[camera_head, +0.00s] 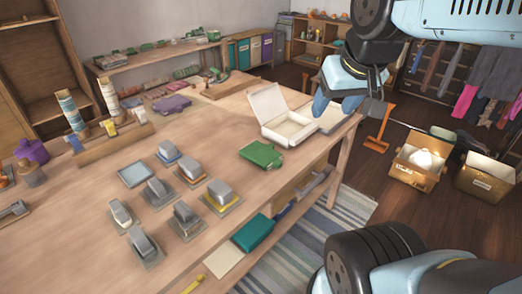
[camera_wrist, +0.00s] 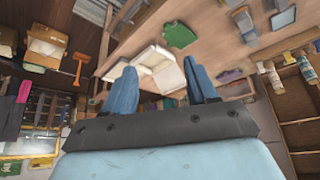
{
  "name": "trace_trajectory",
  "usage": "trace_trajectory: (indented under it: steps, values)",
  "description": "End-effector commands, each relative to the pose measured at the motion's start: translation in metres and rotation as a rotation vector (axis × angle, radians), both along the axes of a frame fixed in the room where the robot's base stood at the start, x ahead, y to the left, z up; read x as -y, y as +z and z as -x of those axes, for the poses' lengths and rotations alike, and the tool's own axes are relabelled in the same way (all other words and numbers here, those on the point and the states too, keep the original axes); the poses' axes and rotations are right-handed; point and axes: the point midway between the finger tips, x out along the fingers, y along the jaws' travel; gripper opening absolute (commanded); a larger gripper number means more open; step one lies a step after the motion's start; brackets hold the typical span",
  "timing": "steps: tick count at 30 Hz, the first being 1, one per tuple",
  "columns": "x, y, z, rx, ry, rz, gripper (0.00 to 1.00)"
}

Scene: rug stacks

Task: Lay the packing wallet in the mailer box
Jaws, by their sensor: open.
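The white mailer box (camera_head: 288,129) stands open near the table's right edge, with its lid raised at the back left. It also shows in the wrist view (camera_wrist: 168,79), beyond and between my fingers. A pale flat thing (camera_head: 330,117) lies just right of the box, partly covered by my gripper. A green flat piece with tabs (camera_head: 261,154) lies in front of the box, also in the wrist view (camera_wrist: 180,35). I cannot tell which of these is the packing wallet. My gripper (camera_head: 347,105) is open and empty above the table's right edge; its fingers spread wide in the wrist view (camera_wrist: 160,66).
Several grey blocks on plates (camera_head: 185,216) cover the table's middle. A purple folded piece (camera_head: 172,104) lies behind them. Spools on a wooden rack (camera_head: 110,138) stand at left. Cardboard boxes (camera_head: 416,167) stand on the floor at right. The tabletop around the green piece is clear.

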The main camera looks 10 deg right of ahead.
Motion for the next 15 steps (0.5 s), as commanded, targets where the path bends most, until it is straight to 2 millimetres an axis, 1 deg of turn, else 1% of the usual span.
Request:
trace_trajectory:
  steps: [2,5,10,15]
  values:
    - [0.000,-0.002,-0.009,-0.017,0.013,0.007,0.60]
    - [-0.009,-0.005,-0.028,-0.046,0.042,0.023,0.60]
    - [-0.010,-0.017,-0.068,-0.107,0.112,0.056,0.60]
    - [-0.011,-0.035,-0.109,-0.168,0.186,0.084,0.60]
